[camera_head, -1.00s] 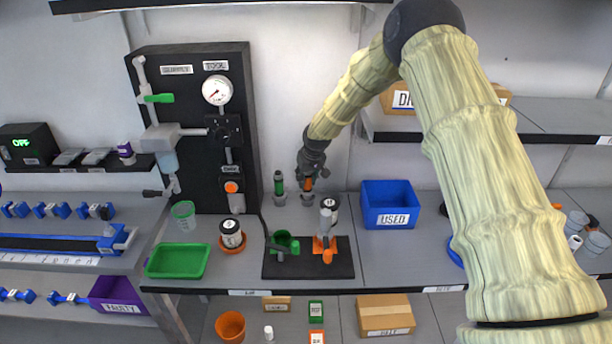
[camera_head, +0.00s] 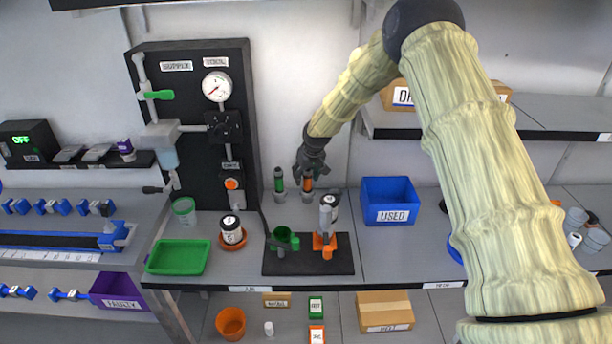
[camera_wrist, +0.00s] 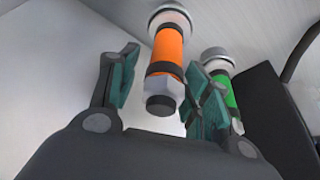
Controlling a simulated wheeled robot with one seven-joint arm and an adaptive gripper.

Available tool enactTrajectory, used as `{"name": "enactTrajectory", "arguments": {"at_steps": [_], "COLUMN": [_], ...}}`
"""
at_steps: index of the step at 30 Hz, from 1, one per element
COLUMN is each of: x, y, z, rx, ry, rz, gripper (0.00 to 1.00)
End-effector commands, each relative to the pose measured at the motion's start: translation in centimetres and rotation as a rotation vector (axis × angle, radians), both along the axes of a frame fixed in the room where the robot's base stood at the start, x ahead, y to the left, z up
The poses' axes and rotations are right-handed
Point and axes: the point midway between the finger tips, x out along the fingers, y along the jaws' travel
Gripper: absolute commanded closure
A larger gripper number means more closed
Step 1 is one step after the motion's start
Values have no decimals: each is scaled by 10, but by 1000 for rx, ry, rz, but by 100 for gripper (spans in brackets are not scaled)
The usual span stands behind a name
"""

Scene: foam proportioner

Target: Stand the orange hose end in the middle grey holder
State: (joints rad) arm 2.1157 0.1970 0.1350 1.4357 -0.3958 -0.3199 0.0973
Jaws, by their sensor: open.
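The orange hose end (camera_head: 308,183) stands upright in a grey holder (camera_head: 307,196) at the back of the shelf, just right of the holder with the green hose end (camera_head: 279,183). My gripper (camera_head: 309,173) is open around the top of the orange hose end. In the wrist view the orange hose end (camera_wrist: 169,50) sits between the spread fingers of my gripper (camera_wrist: 165,90), with visible gaps on both sides. Its grey nut and black tip point toward my palm, and its other end is in the round holder (camera_wrist: 170,17). The green hose end (camera_wrist: 222,88) is close beside one finger.
A black panel with a gauge (camera_head: 217,86) stands left of the holders. A black base plate (camera_head: 335,266) with green and orange fittings lies in front.

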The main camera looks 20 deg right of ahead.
Motion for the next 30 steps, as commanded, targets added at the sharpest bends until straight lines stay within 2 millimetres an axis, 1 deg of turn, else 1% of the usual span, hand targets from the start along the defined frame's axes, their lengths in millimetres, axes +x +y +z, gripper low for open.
{"name": "enactTrajectory", "arguments": {"at_steps": [7,24,30], "x": [-8,-36,-43], "y": [-1,-5,-5], "z": [22,89,105], "rx": [0,-1,0], "ry": [-3,-3,-1], "rz": [1,0,0], "gripper": [52,52,52]}}
